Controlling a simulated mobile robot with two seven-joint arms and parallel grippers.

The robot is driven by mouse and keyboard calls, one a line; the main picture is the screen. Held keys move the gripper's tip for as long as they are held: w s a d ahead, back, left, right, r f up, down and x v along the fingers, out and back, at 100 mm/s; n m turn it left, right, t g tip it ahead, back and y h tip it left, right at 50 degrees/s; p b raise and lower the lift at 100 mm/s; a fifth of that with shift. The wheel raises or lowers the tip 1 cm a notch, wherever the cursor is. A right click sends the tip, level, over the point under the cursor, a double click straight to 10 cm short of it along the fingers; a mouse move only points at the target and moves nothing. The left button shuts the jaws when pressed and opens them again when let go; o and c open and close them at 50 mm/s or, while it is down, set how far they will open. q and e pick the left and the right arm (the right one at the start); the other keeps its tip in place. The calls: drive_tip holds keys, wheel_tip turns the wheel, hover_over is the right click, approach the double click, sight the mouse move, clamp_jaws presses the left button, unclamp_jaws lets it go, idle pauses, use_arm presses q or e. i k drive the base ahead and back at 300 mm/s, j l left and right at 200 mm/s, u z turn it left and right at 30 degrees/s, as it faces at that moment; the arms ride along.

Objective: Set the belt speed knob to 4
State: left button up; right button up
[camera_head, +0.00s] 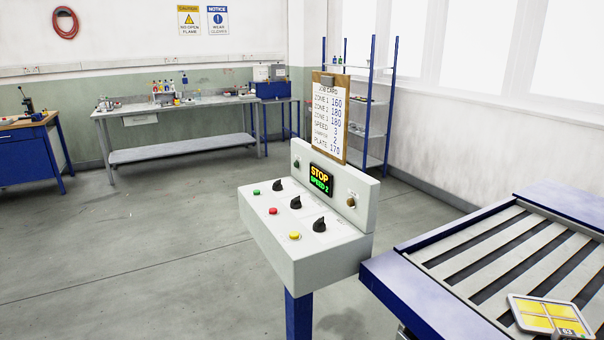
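A light grey control console (265,234) stands on a blue post in the middle of the view. Three black knobs sit on its sloped top: a far-left knob (277,185), a middle knob (295,202) and a near-right knob (319,225). Their labels are too small to read, so I cannot tell which sets the belt speed. A small display (321,180) on the back panel reads "STOP" and "SPEED 2". Neither of my grippers is in view.
Green (256,192), red (273,211) and yellow (295,237) buttons sit beside the knobs. A job card (329,117) stands behind, listing speed 3. A slatted conveyor (420,297) with a yellow-celled tray (550,317) is at right. Floor left of the console is clear.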

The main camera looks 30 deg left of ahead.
sight(277, 186)
drive_tip(key=i+j+z, duration=0.2)
drive_tip(key=j, duration=0.4)
drive_tip(key=j+z, duration=0.15)
drive_tip(key=j, duration=0.4)
drive_tip(key=j+z, duration=0.2)
drive_tip(key=j, duration=0.45)
drive_tip(key=i+j, duration=0.1)
drive_tip(key=j, duration=0.8)
drive_tip(key=i+j+z, duration=0.1)
drive_tip(key=j, duration=0.85)
